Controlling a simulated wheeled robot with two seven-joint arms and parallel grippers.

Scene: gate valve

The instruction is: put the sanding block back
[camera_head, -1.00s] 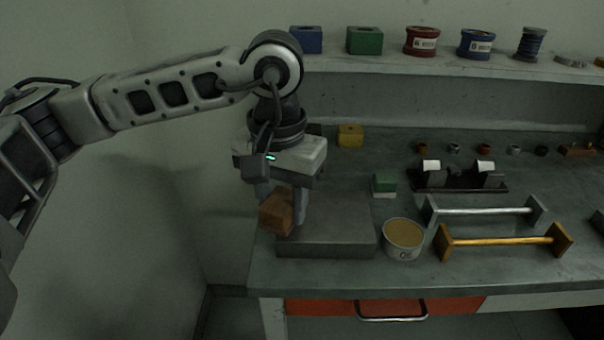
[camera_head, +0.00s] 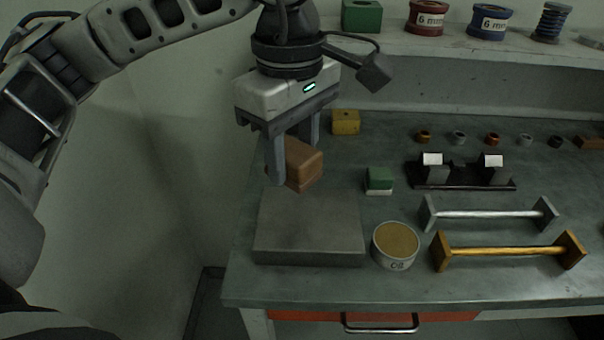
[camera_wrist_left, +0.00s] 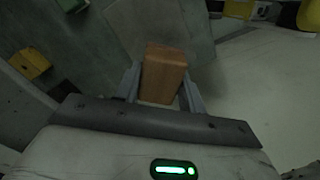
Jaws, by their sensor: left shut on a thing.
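The sanding block (camera_head: 304,165) is a brown, wood-coloured block. My left gripper (camera_head: 292,168) is shut on it and holds it, tilted, above the back part of a grey flat slab (camera_head: 310,228) on the bench. In the left wrist view the block (camera_wrist_left: 162,74) sits between the two fingers of my left gripper (camera_wrist_left: 163,95). The block's underside is hidden, and I cannot tell its exact height over the bench. My right gripper is in neither view.
On the bench (camera_head: 480,285) stand a round tin (camera_head: 396,245), a green-and-white block (camera_head: 379,180), a yellow block (camera_head: 345,122), a black stand (camera_head: 462,172), and silver (camera_head: 490,214) and gold (camera_head: 510,251) bars. Spools stand on the shelf (camera_head: 440,42).

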